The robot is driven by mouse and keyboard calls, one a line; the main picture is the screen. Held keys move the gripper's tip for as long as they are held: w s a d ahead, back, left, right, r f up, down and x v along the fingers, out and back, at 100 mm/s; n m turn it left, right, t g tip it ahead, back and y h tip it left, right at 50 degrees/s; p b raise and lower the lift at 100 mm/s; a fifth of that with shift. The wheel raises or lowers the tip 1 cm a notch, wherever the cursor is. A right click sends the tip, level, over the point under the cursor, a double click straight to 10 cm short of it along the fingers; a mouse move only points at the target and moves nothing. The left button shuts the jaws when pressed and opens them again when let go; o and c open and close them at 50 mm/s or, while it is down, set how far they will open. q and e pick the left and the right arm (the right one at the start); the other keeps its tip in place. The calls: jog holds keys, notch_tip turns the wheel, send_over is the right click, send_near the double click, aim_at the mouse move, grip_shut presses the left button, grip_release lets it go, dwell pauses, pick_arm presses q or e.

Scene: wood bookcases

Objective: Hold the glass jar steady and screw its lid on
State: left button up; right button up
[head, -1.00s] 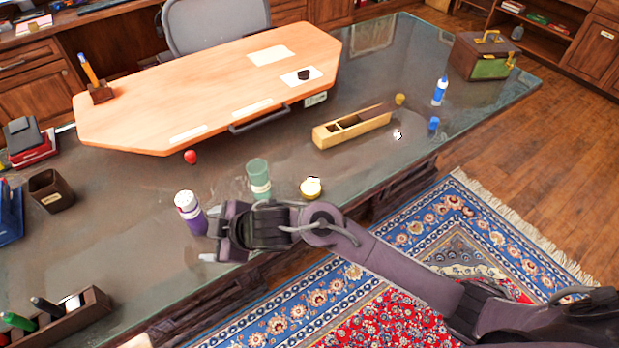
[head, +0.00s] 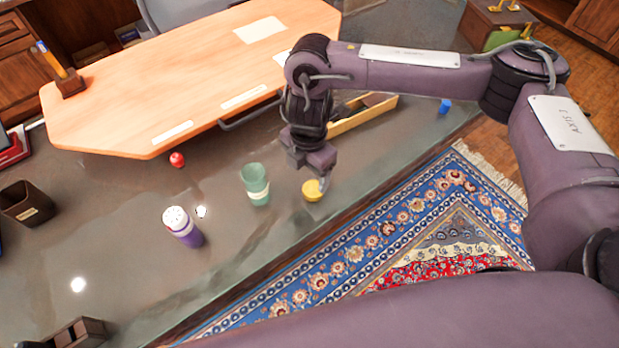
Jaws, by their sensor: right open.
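The green glass jar (head: 255,184), with a pale label band, stands upright and uncovered on the dark glass desk top. The yellow round lid (head: 312,191) lies on the desk to the right of the jar, near the front edge. My right gripper (head: 322,182) points down just over the lid, its fingertips at the lid's upper right side; it is open, and I cannot tell whether it touches the lid. My left gripper is not in view.
A red ball (head: 177,160) lies by the raised wooden board (head: 190,85). A wooden tray (head: 362,118) is partly behind my right arm. Desk between jar and shaker is clear.

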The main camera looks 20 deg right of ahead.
aim_at(312, 190)
jog(key=shift+w+d+r, duration=0.15)
jog(key=shift+w+d, duration=0.1)
jog(key=shift+d, duration=0.2)
jog(key=shift+s, duration=0.2)
jog(key=shift+f, duration=0.35)
jog(key=shift+f+b, duration=0.3)
jog(key=shift+f, duration=0.6)
notch_tip(312, 190, down, 5)
jog(key=shift+d+f+b, duration=0.1)
jog(key=shift+f+b, duration=0.05)
jog(key=shift+b, duration=0.45)
